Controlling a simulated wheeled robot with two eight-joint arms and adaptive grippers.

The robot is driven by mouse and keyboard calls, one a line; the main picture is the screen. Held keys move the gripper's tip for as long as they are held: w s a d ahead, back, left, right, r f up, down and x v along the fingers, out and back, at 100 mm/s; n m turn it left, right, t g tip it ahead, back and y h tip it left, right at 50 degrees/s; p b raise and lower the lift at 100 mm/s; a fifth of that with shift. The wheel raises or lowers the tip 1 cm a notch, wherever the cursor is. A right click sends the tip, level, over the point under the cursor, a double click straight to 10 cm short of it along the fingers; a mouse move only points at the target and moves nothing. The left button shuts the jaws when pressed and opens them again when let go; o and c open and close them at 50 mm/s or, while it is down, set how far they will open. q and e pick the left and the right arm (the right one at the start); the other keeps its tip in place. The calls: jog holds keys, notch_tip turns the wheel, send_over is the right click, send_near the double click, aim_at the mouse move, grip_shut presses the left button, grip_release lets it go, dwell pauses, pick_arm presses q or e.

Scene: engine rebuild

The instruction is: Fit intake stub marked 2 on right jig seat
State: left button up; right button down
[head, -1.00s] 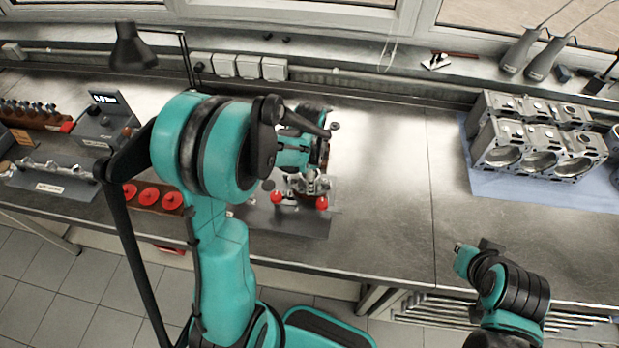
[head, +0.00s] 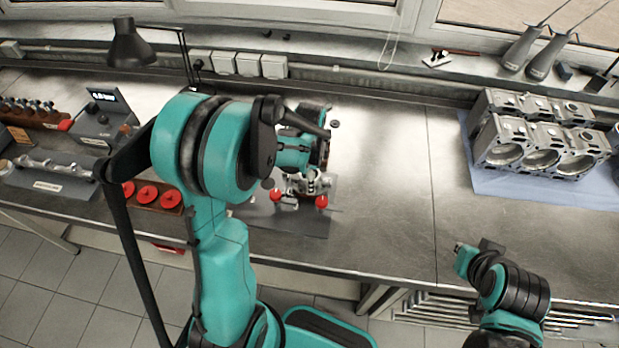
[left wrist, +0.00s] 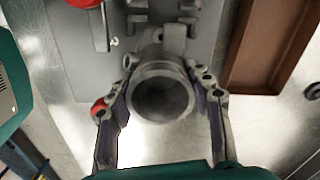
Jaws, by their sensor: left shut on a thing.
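My left gripper (left wrist: 162,105) has a finger on each side of a round, hollow grey metal stub (left wrist: 161,92) in the left wrist view and is shut on it. Its open mouth faces the camera, and no number is readable. In the head view my left gripper (head: 307,178) is over the dark grey jig plate (head: 285,222), largely covered by my arm. Metal parts and red knobs (head: 321,202) show there. The jig plate (left wrist: 75,45) lies behind the stub in the wrist view; whether the stub touches a seat is hidden.
A brown wooden tray (left wrist: 263,55) is beside the plate. Red caps (head: 147,196) in a holder stand left of the jig. A metal engine block (head: 540,145) rests on a blue mat (head: 500,190) at right. The bench between jig and mat is clear.

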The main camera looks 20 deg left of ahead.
pick_arm(q)
jog(key=shift+f+b, duration=0.15)
jog(key=shift+b, duration=0.2)
dwell(0.7)
jog(key=o, duration=1.5)
notch_tip(320, 180, up, 8)
jog(key=p, duration=0.5)
jog(key=shift+f, duration=0.2)
